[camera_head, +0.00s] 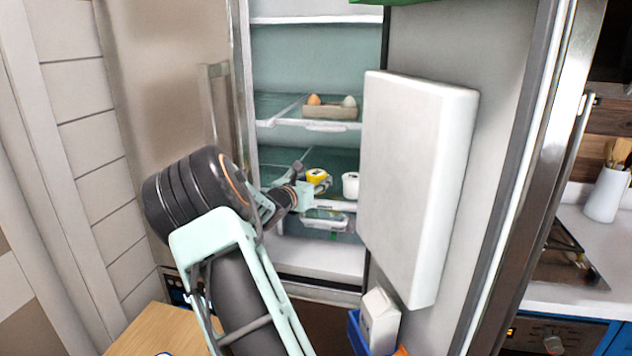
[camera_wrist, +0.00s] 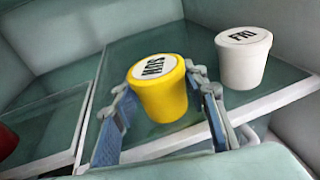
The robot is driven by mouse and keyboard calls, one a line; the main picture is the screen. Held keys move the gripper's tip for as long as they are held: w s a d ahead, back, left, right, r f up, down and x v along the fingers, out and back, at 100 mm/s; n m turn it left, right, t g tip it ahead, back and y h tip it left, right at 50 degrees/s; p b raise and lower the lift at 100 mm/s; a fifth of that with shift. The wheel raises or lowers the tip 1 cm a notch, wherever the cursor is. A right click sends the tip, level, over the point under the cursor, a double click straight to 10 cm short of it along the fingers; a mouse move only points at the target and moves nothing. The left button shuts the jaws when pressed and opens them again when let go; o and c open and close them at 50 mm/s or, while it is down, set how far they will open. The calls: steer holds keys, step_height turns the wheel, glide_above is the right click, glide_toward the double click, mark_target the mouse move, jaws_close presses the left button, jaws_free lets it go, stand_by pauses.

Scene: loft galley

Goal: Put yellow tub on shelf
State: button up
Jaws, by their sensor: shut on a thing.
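The yellow tub (camera_wrist: 162,101) has a white lid with dark lettering. It is upright between the two fingers of my gripper (camera_wrist: 160,115), which is shut on it. In the head view the yellow tub (camera_head: 317,177) shows inside the open fridge, at the tip of my gripper (camera_head: 312,187). It is at the level of the lower glass shelf (camera_head: 280,160). In the wrist view the glass shelf (camera_wrist: 120,65) lies beneath and behind the tub. I cannot tell whether the tub's base touches the glass.
A white tub (camera_head: 350,185) with a lettered lid stands close to the right of the yellow one; it also shows in the wrist view (camera_wrist: 242,62). An egg holder (camera_head: 331,112) sits on the shelf above. The open fridge door's white bin (camera_head: 415,180) is at right.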

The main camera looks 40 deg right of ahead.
steer(key=shift+f+b, duration=0.2)
steer(key=shift+b, duration=0.1)
steer(key=o, duration=1.3)
steer(key=shift+r, duration=0.1)
steer(key=shift+c, duration=0.2)
steer(key=shift+r, duration=0.1)
steer(key=shift+a+r+p, duration=0.1)
steer(key=shift+a+p, duration=0.1)
steer(key=shift+p, duration=0.1)
steer(key=b+v, duration=0.1)
steer(key=v, duration=1)
steer(key=shift+s+a, duration=0.25)
steer(key=shift+s, duration=0.05)
